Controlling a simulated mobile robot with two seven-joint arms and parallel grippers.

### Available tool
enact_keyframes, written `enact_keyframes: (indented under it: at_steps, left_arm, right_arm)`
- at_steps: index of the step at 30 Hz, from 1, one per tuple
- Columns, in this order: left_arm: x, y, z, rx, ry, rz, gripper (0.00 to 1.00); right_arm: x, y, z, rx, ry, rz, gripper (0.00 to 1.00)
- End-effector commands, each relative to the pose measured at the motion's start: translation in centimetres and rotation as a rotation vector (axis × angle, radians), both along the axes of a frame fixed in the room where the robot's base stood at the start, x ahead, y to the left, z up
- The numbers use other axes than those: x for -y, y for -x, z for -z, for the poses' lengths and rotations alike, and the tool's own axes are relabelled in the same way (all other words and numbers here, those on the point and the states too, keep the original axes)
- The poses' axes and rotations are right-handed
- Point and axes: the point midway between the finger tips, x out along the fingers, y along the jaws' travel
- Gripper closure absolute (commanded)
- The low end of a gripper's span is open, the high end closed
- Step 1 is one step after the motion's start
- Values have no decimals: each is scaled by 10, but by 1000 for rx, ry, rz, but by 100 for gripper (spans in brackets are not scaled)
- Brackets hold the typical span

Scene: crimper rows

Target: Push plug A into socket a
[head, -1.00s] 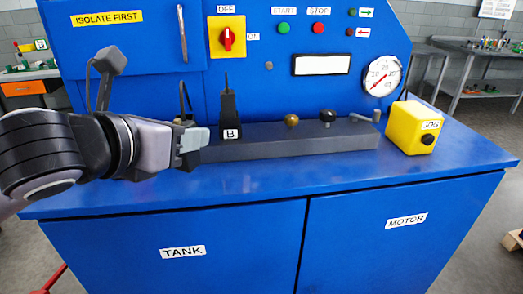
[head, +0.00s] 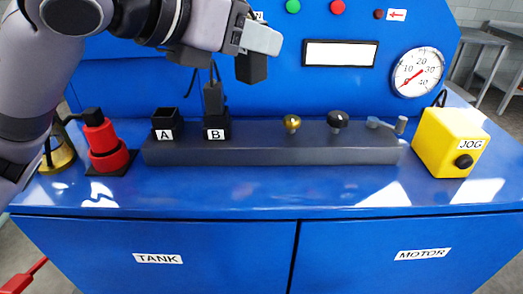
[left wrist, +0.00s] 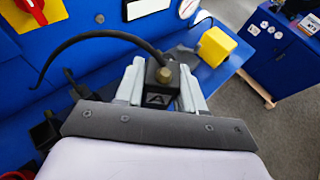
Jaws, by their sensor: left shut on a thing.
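Plug A (head: 251,68) is a black block under my left gripper (head: 262,40) in the head view. Socket a (head: 168,120) is a black open-topped box labelled A, at the left end of the grey bar. It looks empty. The plug is above the bar, up and to the right of socket a, clear of it. My right gripper is not in view.
The socket labelled B (head: 216,127) holds a black plug (head: 213,98) beside socket a. The grey bar (head: 270,155) also bears a brass knob (head: 292,124), a black knob (head: 338,120) and a lever (head: 388,124). A red cylinder (head: 104,145) stands left; a yellow JOG box (head: 447,142) right.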

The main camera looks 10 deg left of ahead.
Motion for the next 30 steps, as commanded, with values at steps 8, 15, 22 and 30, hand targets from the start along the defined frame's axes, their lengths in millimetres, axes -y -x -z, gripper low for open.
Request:
enact_keyframes:
  at_steps: [8,15,22,30]
  left_arm:
    - [0,0,52,-7,-1,0,94]
    - [0,0,98,-7,-1,0,94]
    - [0,1,138,-6,0,0,94]
    - [0,0,160,-1,1,1,94]
  right_arm:
    - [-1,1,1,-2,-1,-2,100]
    - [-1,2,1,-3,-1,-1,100]
    - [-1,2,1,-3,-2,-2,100]
    - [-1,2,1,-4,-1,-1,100]
